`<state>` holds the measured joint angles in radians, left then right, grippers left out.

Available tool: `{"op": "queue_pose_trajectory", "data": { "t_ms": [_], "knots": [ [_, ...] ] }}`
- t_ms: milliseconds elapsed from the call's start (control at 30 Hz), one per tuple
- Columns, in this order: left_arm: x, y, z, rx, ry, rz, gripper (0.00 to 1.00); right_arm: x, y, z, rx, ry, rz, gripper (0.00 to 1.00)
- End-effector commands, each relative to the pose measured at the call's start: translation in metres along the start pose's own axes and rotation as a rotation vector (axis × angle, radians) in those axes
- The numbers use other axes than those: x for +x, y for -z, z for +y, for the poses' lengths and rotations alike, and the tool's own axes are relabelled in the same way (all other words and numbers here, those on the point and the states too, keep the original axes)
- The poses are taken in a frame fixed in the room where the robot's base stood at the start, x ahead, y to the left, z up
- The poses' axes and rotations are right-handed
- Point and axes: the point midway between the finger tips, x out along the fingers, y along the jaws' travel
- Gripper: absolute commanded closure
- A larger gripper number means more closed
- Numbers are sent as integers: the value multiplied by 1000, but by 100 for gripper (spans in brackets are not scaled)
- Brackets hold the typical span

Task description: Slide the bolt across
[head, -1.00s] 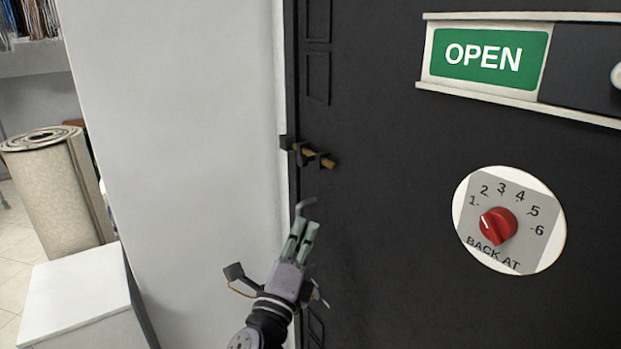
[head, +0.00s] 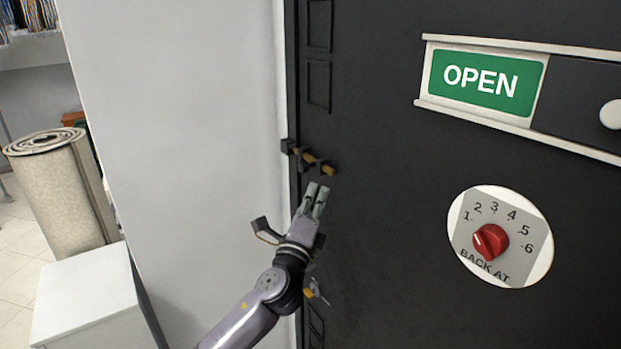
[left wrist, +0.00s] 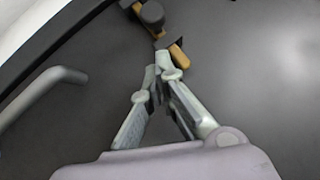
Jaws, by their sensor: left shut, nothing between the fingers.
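The bolt (head: 309,157) is a short brass bar in dark brackets near the left edge of the black door (head: 400,200). A dark keeper block (head: 287,146) sits at its left end on the frame side. In the left wrist view the brass bar (left wrist: 178,52) shows beyond the fingertips with a dark round knob (left wrist: 151,13). My left gripper (head: 314,191) is shut and empty, its tips just below the bolt. They look close to its right end (left wrist: 160,73); I cannot tell whether they touch. My right gripper is not in view.
A grey bent lever handle (left wrist: 50,85) lies left of my fingers in the left wrist view. An OPEN sign slider (head: 482,80) and a red dial (head: 490,241) are on the door's right. A white wall (head: 180,120), white cabinet (head: 85,300) and carpet roll (head: 60,190) are left.

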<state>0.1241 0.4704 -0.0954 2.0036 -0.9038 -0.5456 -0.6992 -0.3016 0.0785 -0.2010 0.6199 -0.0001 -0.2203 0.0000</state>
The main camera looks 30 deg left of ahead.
Motion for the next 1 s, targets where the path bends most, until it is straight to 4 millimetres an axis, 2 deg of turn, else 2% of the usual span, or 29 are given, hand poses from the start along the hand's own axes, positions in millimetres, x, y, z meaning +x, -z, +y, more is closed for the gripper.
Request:
{"op": "queue_pose_trajectory", "data": {
  "t_ms": [33, 233, 667, 1000],
  "knots": [
    [7, -8, -3, 3, -1, -1, 100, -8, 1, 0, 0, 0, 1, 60],
    [17, -18, -1, 1, 0, 0, 100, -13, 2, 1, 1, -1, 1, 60],
    [19, -20, 2, 0, 0, 0, 100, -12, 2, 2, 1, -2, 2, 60],
    [42, -48, 20, 0, -1, -1, 100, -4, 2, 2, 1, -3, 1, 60]
  ]
}}
